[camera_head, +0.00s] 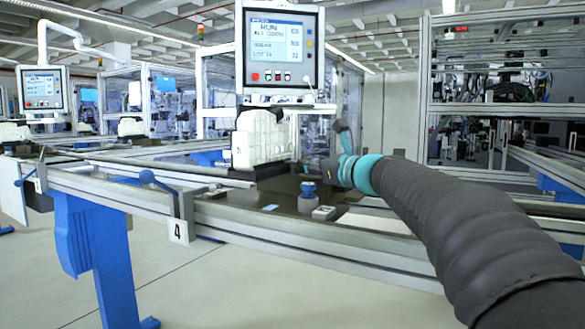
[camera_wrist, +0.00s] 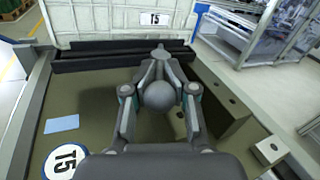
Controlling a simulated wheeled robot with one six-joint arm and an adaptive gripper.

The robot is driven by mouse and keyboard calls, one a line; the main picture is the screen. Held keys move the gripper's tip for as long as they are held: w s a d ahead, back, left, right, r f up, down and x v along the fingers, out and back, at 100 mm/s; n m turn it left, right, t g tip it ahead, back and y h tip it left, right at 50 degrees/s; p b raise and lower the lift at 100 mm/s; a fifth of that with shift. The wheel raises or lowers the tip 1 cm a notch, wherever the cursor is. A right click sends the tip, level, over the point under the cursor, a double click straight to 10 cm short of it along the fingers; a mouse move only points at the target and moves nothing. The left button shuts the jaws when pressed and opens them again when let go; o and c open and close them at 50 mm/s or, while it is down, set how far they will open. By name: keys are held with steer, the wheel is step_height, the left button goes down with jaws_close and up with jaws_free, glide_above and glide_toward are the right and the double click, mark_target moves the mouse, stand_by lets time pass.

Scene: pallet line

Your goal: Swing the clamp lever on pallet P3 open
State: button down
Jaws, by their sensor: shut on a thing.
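In the wrist view, my gripper (camera_wrist: 160,80) is closed around a grey ball-shaped knob (camera_wrist: 160,96), which I take to be the clamp lever's knob. The lever's arm and pivot are mostly hidden by the fingers. The knob is above an olive pallet plate (camera_wrist: 95,100), in front of a white block (camera_wrist: 100,20) marked T5. A round label on the plate also reads T5; no P3 mark is readable. In the head view, the white block (camera_head: 261,138) is on the line and my gripper (camera_head: 322,168) is to its right, its fingers too small and dark to make out.
A blue-capped post (camera_head: 308,190) and a small light block (camera_head: 323,212) are near my gripper. A blue-knobbed lever (camera_head: 146,177) is on the front rail near a 4 sign (camera_head: 179,231). A monitor (camera_head: 281,50) stands behind. In the wrist view, a raised bar (camera_wrist: 218,100) runs along the right.

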steer(key=shift+d, duration=0.15)
steer(key=c, duration=1.2)
jaws_free()
steer(key=v, duration=1.2)
steer(key=shift+c, duration=0.3)
